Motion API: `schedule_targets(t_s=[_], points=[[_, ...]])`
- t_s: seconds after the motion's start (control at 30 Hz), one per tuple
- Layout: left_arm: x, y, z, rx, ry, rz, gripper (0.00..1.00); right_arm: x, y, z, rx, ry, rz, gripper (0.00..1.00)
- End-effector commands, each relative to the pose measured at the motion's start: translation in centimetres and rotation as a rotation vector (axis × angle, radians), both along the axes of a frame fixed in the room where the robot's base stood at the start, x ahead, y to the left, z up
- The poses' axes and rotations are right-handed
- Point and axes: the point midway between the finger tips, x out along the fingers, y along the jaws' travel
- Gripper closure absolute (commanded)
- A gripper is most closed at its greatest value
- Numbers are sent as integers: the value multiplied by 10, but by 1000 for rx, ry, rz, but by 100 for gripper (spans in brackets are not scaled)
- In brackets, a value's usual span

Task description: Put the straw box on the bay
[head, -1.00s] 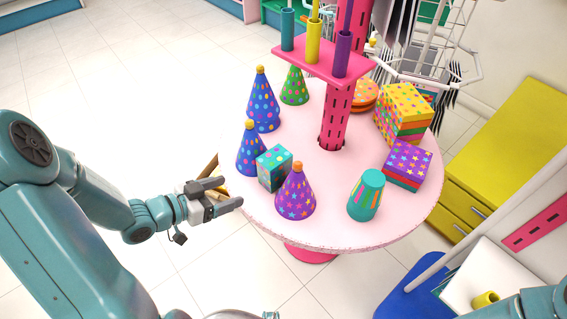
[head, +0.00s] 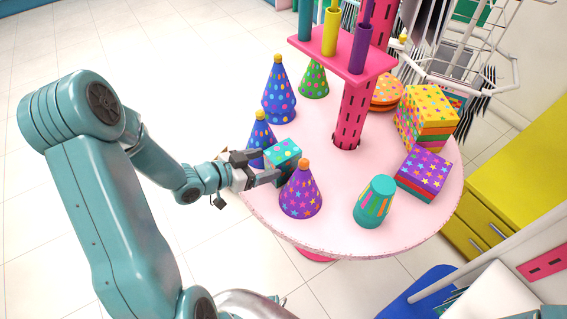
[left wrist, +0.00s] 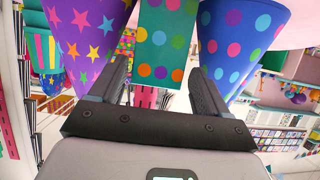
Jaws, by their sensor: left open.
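A small teal box with coloured dots (head: 284,158), probably the straw box, stands near the left edge of the pink round table (head: 330,228). In the left wrist view the dotted box (left wrist: 163,40) is straight ahead between the fingers. My left gripper (head: 264,167) is open at the table's left edge, its fingers pointing at the box and close to it. Contact cannot be told. The right gripper is out of view. I cannot tell which spot is the bay.
A purple starred hat (head: 300,191) and a blue dotted hat (head: 261,138) stand close on either side of the box. A teal striped cup (head: 375,202), a purple starred box (head: 424,172) and a pink post (head: 353,115) are further right. Bare table lies between them.

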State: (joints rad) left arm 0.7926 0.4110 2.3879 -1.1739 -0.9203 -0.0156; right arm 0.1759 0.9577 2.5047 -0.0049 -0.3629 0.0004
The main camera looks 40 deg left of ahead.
Motion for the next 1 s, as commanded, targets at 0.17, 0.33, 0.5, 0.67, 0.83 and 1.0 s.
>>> schedule_targets(t_s=[0.17,0.33,0.5,0.67,0.83,1.0], points=[[15,-6,-6,0,0,-2,23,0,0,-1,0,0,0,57],[35,-15,-15,-1,2,-5,23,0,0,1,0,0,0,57],[57,-23,-25,-1,0,-4,23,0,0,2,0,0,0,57],[63,-24,-27,0,0,0,23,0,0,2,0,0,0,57],[62,-24,-27,0,0,0,33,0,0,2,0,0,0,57],[62,-24,-26,0,0,0,73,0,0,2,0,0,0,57]])
